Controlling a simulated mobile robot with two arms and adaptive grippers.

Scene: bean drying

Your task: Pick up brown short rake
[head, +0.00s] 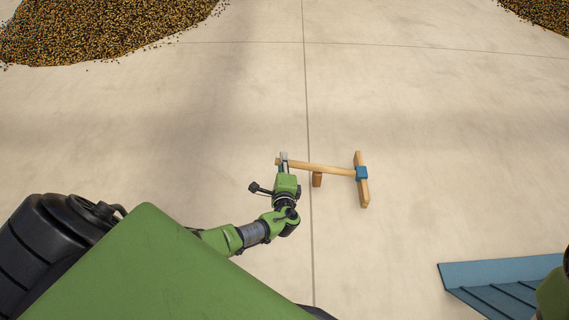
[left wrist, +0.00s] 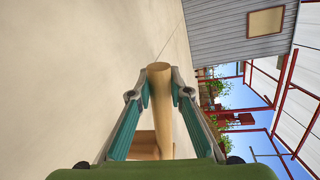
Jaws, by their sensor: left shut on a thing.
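The brown short rake (head: 330,169) has a light wooden handle, a wooden crossbar head on the right and a blue joint between them. My left gripper (head: 283,160) is at the left end of the handle, away from the head. In the left wrist view my left gripper (left wrist: 160,94) is shut on the rake handle (left wrist: 160,115), which runs between its two fingers. I cannot tell whether the rake is clear of the floor. My right gripper is not in view.
A small brown wooden block (head: 317,180) shows just below the handle. A blue ribbed panel (head: 495,280) lies at the lower right. A large bean pile (head: 95,25) is at the upper left and another (head: 545,10) at the upper right. The concrete floor between is clear.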

